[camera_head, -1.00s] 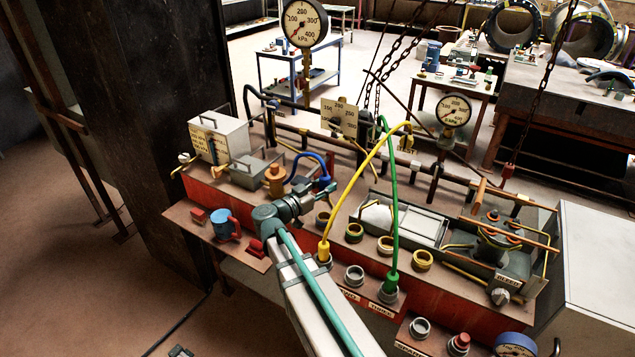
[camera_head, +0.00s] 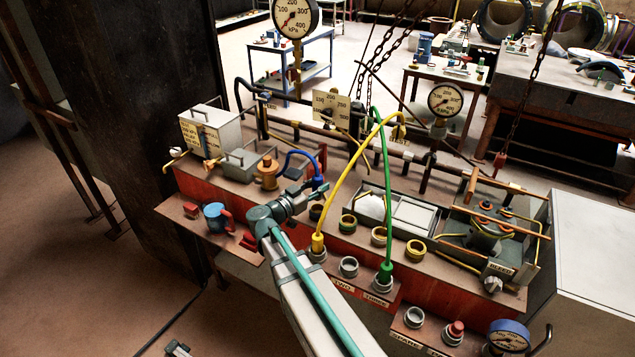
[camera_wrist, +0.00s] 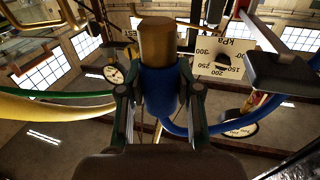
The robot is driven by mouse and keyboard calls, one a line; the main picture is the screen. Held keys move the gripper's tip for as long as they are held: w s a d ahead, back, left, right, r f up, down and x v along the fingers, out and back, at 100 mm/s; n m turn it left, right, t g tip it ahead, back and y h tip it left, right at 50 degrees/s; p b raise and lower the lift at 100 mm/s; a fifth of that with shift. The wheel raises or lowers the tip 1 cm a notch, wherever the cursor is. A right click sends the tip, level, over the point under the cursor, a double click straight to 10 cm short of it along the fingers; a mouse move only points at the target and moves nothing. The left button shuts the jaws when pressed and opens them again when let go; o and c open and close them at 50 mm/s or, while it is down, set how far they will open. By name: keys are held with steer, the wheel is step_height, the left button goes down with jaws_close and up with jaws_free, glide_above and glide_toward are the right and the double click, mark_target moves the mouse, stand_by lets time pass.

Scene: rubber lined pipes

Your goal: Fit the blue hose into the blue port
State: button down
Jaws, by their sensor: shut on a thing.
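My gripper (camera_head: 308,188) is shut on the blue hose's plug (camera_wrist: 160,92), with one finger on each side of it. The plug has a blue sleeve and a brown, brass-like end (camera_wrist: 157,42) that points up in the wrist view. The blue hose (camera_head: 300,154) arches left from the plug in the head view. I cannot make out a clearly blue port; my gripper and arm hide part of the bench.
A yellow hose (camera_head: 340,180) and a green hose (camera_head: 387,195) arch up close right of my gripper, plugged into the front row. An empty grey socket (camera_head: 348,266) lies between them. Several ringed sockets (camera_head: 379,235) line the bench.

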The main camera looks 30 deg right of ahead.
steer(key=shift+f+b, duration=0.4)
steer(key=shift+f, duration=0.9)
steer(key=shift+p, duration=0.95)
stand_by(0.9)
steer(key=shift+f+b, duration=0.6)
steer(key=shift+f, duration=1.25)
steer(key=c, duration=0.7)
jaws_free()
steer(key=shift+a, duration=0.1)
steer(key=v, duration=1.2)
